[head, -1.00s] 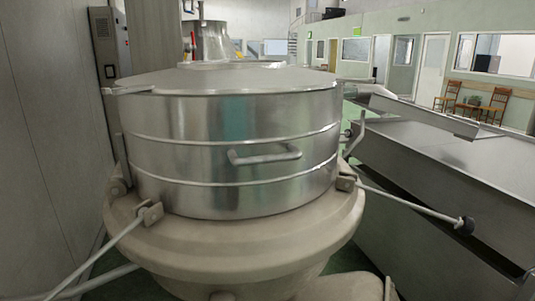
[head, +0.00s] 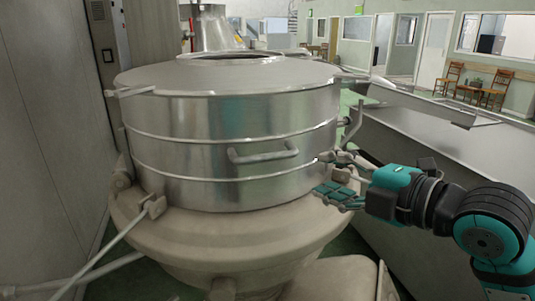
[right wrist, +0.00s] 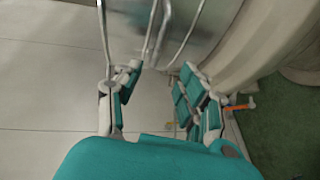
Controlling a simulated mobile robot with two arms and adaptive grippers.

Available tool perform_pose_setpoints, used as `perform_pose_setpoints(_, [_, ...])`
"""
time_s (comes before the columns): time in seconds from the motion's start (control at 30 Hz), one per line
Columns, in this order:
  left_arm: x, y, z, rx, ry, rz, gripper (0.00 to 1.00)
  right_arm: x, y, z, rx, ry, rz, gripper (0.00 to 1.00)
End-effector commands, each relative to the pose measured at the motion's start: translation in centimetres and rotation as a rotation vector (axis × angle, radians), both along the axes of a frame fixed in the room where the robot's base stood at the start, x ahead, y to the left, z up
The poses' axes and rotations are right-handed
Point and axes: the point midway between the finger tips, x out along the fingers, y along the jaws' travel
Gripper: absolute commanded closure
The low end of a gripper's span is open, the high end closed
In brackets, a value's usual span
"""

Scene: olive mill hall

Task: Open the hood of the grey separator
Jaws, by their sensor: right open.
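The grey separator's hood (head: 225,112) is a ribbed steel drum with a flat top, seated level on the wide beige base (head: 230,228). A bar handle (head: 263,154) is fixed on its front. My right gripper (head: 335,177) is open and empty, just right of the hood near its lower rim, with its fingers pointing left towards the handle. In the right wrist view, my open right gripper (right wrist: 158,88) has the shiny hood (right wrist: 205,25) beyond its fingers, with nothing between them. My left gripper is not in view.
A clamp with a long rod (head: 154,206) sits at the base's left front. A grey metal trough (head: 420,145) stands close on the right. A tall grey panel (head: 50,150) bounds the left. Chairs (head: 496,92) stand far off by the wall.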

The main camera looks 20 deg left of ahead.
Motion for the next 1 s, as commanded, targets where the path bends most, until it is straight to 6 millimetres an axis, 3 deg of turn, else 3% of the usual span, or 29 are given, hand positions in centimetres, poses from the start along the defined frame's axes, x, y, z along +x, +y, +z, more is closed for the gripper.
perform_pose_setpoints(0.6, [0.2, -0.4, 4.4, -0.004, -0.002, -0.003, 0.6, 6.8, 10.6, -2.0, 0.0, 0.005, 0.004, 0.6])
perform_pose_setpoints(0.8, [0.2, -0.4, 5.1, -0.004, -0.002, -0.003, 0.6, 8.3, 12.8, -2.7, 0.001, 0.003, 0.004, 0.6])
perform_pose_setpoints(1.0, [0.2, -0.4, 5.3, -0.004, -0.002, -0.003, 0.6, 8.8, 13.6, -3.0, 0.001, 0.001, 0.004, 0.6])
